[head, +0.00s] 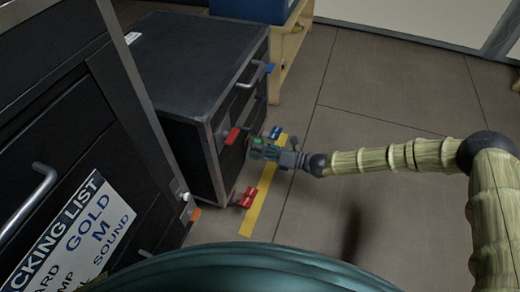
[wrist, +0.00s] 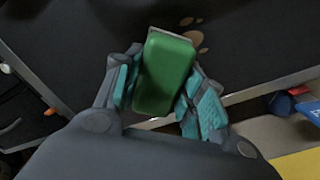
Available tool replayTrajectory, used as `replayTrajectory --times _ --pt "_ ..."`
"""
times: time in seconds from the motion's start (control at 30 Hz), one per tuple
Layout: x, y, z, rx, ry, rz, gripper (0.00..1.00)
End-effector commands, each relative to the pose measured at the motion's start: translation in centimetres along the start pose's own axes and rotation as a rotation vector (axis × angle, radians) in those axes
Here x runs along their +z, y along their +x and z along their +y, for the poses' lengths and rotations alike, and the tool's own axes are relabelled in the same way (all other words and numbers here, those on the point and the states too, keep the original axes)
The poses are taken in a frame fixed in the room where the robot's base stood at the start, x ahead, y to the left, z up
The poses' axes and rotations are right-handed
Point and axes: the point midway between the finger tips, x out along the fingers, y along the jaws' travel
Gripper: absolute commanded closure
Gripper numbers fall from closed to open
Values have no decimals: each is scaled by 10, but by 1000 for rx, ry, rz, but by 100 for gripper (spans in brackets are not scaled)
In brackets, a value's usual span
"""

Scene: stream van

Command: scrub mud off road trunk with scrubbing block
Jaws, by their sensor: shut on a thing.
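The black road trunk (head: 195,65) with metal edges stands on the floor left of centre in the head view. My gripper (head: 264,149) is low beside its handled side. In the wrist view my gripper (wrist: 163,82) is shut on the green scrubbing block (wrist: 165,70), with a teal finger pad on each side. Tan mud spots (wrist: 194,38) show on the trunk's dark panel (wrist: 265,40), just beyond the block's far end. I cannot tell whether the block touches the panel. The block may cover more mud.
A black case with a packing list label (head: 75,235) stands close on the left. A blue bin (head: 255,8) sits on a wooden stand behind. A yellow strip (head: 262,200) marks the floor; open floor lies right.

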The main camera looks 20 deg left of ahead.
Motion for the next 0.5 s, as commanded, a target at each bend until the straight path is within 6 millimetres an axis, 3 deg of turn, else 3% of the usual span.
replayTrajectory --times 0.5 --pt "0 8 0 1 0 0 79"
